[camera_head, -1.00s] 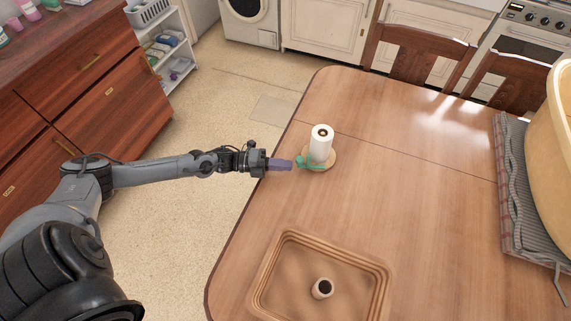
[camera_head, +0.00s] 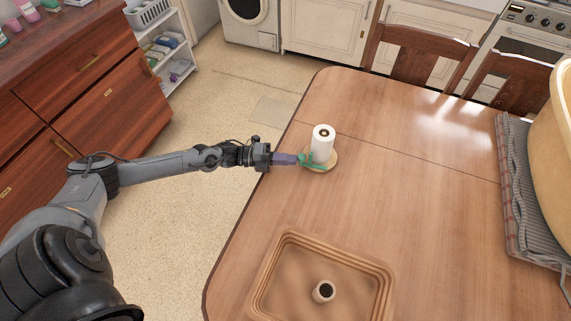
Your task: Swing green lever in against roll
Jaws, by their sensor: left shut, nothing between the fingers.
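The white paper roll (camera_head: 322,143) stands upright on a round wooden base (camera_head: 331,164) near the table's left edge. The green lever (camera_head: 314,166) is at the roll's lower left, low over the base. Whether it touches the roll is too small to tell. My left gripper (camera_head: 296,160) reaches in from the left with its purple fingers shut and empty. Its tips are at the lever's left end and seem to touch it. My right gripper is not in view.
A wooden tray (camera_head: 262,290) with a small cup-like piece (camera_head: 324,291) lies on the near part of the table. The table's middle is clear.

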